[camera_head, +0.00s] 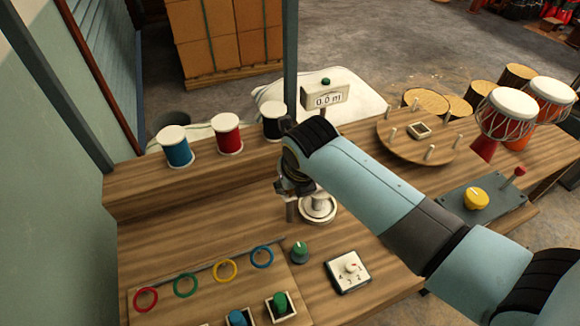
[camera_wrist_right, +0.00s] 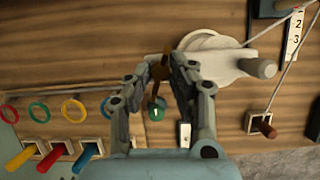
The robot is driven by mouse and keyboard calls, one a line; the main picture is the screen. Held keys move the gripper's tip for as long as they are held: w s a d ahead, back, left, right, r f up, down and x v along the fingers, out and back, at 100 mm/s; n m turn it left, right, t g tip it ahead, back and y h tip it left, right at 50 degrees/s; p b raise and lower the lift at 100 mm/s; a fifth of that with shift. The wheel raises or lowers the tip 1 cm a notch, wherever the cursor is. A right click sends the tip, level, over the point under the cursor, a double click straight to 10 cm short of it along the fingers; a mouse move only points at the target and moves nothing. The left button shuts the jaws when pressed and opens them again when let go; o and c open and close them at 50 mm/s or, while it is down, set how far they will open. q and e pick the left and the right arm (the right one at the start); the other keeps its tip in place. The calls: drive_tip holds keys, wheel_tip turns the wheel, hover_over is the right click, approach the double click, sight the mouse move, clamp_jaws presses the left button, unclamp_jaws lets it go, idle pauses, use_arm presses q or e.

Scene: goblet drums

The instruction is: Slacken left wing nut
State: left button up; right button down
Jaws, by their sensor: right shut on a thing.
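My right gripper (camera_wrist_right: 163,72) is shut on a small brown piece (camera_wrist_right: 162,66), which looks like the left wing nut, in the right wrist view. The fingers hide most of it. It sits at the left edge of a pale round fixture (camera_wrist_right: 220,60) with a stubby peg. In the head view my right arm reaches in from the right, and its gripper (camera_head: 292,195) points down at the bench beside the pale fixture (camera_head: 319,209). The arm and gripper hide the wing nut there. My left gripper is not in view.
A green knob (camera_head: 299,252) and a white dial (camera_head: 348,270) stand close in front. Coloured rings (camera_head: 225,270) lie to the left. Thread spools (camera_head: 227,135) line the raised shelf behind. A yellow knob (camera_head: 475,199) and goblet drums (camera_head: 508,114) stand at the right.

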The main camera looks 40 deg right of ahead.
drive_tip(key=shift+n+y, duration=0.3)
drive_tip(key=shift+n, duration=0.4)
drive_tip(key=shift+s, duration=0.1)
drive_tip(key=c, duration=1.2)
unclamp_jaws()
drive_tip(key=shift+o, duration=0.2)
drive_tip(key=v, duration=1.2)
drive_tip(key=shift+d+f, duration=0.1)
